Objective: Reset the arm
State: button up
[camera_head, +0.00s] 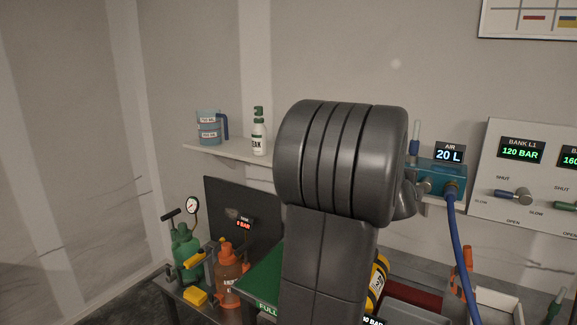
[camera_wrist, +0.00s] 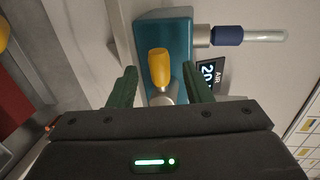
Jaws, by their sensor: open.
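My arm fills the middle of the head view and hides part of the bench and shelf. My gripper (camera_wrist: 166,88) shows in the wrist view with its two dark green fingers apart. A teal air unit (camera_wrist: 178,32) with a yellow knob (camera_wrist: 159,68) lies beyond the fingers. The knob appears between them, and I cannot tell whether they touch it. In the head view the teal air unit (camera_head: 440,177) is right of my arm, beside a display reading 20 L (camera_head: 448,154).
A shelf (camera_head: 232,154) holds a blue jug (camera_head: 208,128) and a white bottle (camera_head: 259,138). Green (camera_head: 186,247) and orange (camera_head: 229,266) tanks stand lower left. A blue hose (camera_head: 459,250) hangs at the right. A valve panel (camera_head: 535,150) is on the right wall.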

jog(key=p+v, duration=0.2)
jog(key=v, duration=1.1)
jog(key=w+d+f+n+b, duration=0.2)
jog(key=w+d, duration=0.4)
jog(key=w, duration=0.5)
jog(key=shift+d+f+g+h, duration=0.3)
jog(key=shift+d+f, duration=0.1)
jog(key=shift+f, duration=0.35)
jog(key=shift+w+a, duration=0.1)
